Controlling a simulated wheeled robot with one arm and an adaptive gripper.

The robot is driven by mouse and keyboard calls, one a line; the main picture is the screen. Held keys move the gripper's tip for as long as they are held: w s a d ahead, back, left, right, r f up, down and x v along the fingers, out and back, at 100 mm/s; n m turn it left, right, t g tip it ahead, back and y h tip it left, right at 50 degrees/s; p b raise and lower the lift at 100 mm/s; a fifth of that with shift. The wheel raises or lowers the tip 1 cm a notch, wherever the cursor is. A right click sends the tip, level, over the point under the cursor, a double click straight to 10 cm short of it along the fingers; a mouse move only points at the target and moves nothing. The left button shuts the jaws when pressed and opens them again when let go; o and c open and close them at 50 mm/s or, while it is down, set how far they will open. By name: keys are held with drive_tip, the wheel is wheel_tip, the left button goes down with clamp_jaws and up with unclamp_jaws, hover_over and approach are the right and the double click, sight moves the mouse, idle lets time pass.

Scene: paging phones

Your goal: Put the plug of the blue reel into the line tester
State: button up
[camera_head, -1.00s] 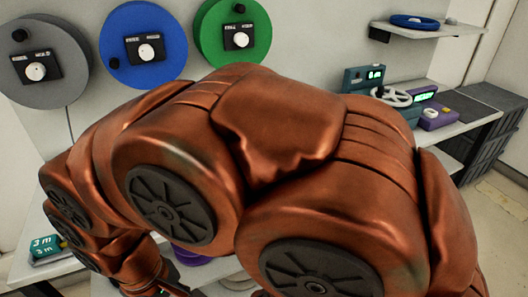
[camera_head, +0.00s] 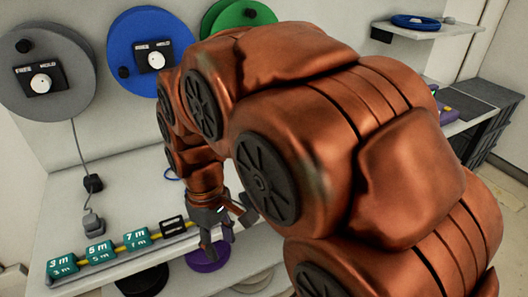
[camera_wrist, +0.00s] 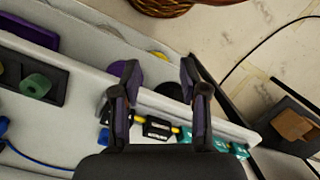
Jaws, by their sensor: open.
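The blue reel (camera_head: 150,65) hangs on the back wall with a black FREE/HOLD switch box on its face. A piece of blue cord (camera_head: 171,174) shows on the bench beside my arm. In the wrist view a blue cord (camera_wrist: 32,160) curves across the white bench at lower left, near a small blue piece (camera_wrist: 4,125) cut by the edge; I cannot tell if it is the plug. My gripper (camera_head: 218,240) is open and empty over the bench's front edge; its fingers also show in the wrist view (camera_wrist: 159,72). I cannot make out the line tester; my arm hides much of the right side.
A grey reel (camera_head: 45,85) has its cord running down to a grey block (camera_head: 94,226). Teal length markers (camera_head: 98,250) and a black block (camera_head: 173,225) sit along a yellow strip. A purple disc (camera_head: 207,258) lies below. A green reel (camera_head: 240,14) is partly hidden.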

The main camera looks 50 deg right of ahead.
drive_tip(key=w+d+r+n+p, duration=0.3)
drive_tip(key=w+d, duration=0.5)
drive_tip(key=w, duration=0.2)
drive_tip(key=w+d+f+n+p, duration=0.1)
drive_tip(key=w+d+n+p, duration=0.1)
drive_tip(key=d, duration=0.6)
drive_tip(key=w+d+n+t+p, duration=0.1)
drive_tip(key=w+d+n+p, duration=0.1)
drive_tip(key=w+d, duration=0.3)
drive_tip(key=w+d+f+n+t+p, duration=0.1)
drive_tip(key=w+d+n, duration=0.3)
drive_tip(key=d, duration=0.8)
drive_tip(key=shift+d+f+y+p, duration=0.3)
drive_tip(key=shift+d+y+p, duration=0.1)
drive_tip(key=shift+p, duration=0.35)
drive_tip(key=shift+w+d+f+n, duration=0.1)
drive_tip(key=shift+d+f+n, duration=0.25)
drive_tip(key=shift+n, duration=0.05)
wheel_tip(320, 180, down, 2)
drive_tip(key=shift+a+f+p, duration=0.15)
drive_tip(key=shift+p, duration=0.35)
drive_tip(key=shift+w+a+f+p, duration=0.1)
drive_tip(key=shift+f+p, duration=0.55)
drive_tip(key=shift+f, duration=0.65)
drive_tip(key=shift+w+a+f+p, duration=0.1)
drive_tip(key=shift+f+p, duration=0.5)
drive_tip(key=shift+f, duration=0.7)
clamp_jaws()
